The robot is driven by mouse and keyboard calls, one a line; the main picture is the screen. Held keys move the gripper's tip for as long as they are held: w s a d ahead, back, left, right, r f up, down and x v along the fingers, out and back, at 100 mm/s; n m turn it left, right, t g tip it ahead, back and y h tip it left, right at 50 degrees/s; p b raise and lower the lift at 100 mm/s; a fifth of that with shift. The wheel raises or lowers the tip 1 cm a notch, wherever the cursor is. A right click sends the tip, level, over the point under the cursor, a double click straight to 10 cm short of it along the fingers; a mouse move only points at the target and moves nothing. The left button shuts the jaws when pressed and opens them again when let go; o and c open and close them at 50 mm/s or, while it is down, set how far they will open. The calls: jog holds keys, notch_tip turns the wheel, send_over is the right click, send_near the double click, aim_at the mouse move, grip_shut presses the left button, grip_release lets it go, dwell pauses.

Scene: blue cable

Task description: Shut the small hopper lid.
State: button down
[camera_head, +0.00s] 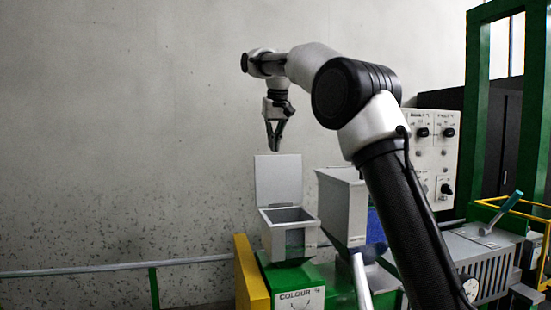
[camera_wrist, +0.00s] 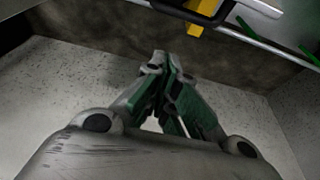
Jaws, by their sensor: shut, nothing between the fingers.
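The small hopper (camera_head: 288,238) is a light grey box with an open top, standing on a green machine body. Its lid (camera_head: 278,180) stands upright at the back edge of the opening, so the hopper is open. My gripper (camera_head: 275,148) points down just above the top edge of the lid, with no clear contact visible. Its fingers are shut and empty. In the wrist view the closed fingertips (camera_wrist: 168,58) meet, and neither the hopper nor the lid can be clearly made out there.
A larger grey hopper (camera_head: 342,203) stands close on the right of the small one, partly behind my arm. A control panel (camera_head: 433,150) with knobs is further right. A yellow post (camera_head: 251,273) and a rail (camera_head: 120,267) lie to the left. The space left of the lid is free.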

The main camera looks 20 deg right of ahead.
aim_at(276, 156)
jog(key=f, duration=0.1)
jog(key=s+f, duration=0.1)
jog(key=f, duration=0.2)
jog(key=shift+s+f, duration=0.4)
jog(key=shift+s+r, duration=0.1)
